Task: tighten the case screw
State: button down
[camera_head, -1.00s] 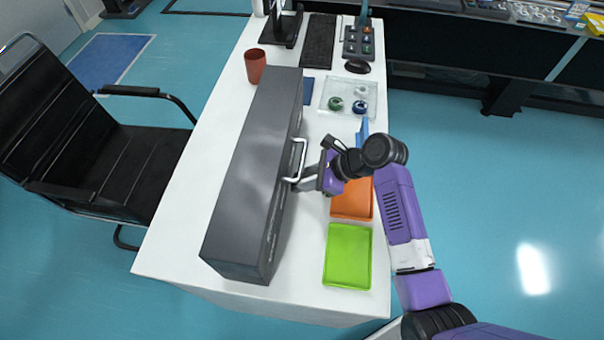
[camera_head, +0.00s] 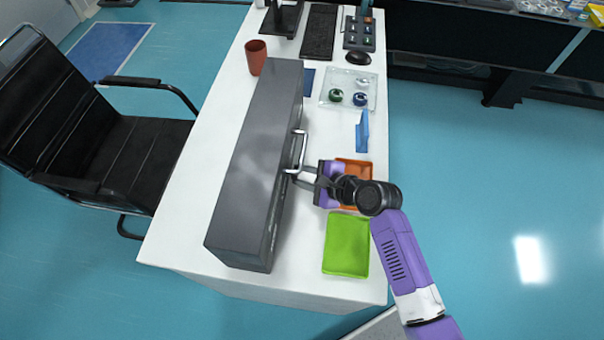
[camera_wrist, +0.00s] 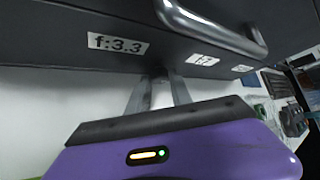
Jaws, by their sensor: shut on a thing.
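The dark grey case (camera_head: 258,160) lies lengthwise on the white table, its metal handle (camera_head: 303,150) on the side facing my arm. My gripper (camera_head: 301,174) is at that side, by the handle's lower end. In the wrist view the case (camera_wrist: 60,40) fills the top, with the handle (camera_wrist: 215,32) above my fingers (camera_wrist: 158,88). The fingers are close together, their tips at the case face right of a label (camera_wrist: 117,44) reading "f:3.3". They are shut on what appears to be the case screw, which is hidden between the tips.
An orange tray (camera_head: 361,167) lies partly under my wrist, with a green tray (camera_head: 346,247) nearer. A blue object (camera_head: 362,131) and a clear tray (camera_head: 330,90) with small round parts are farther up. A red cup (camera_head: 256,58) stands beyond the case; a chair (camera_head: 120,165) is left.

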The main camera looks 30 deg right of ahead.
dwell(0.4)
jog(key=c, duration=1.1)
grip_release()
jog(key=shift+c, duration=0.2)
jog(key=shift+f, duration=0.1)
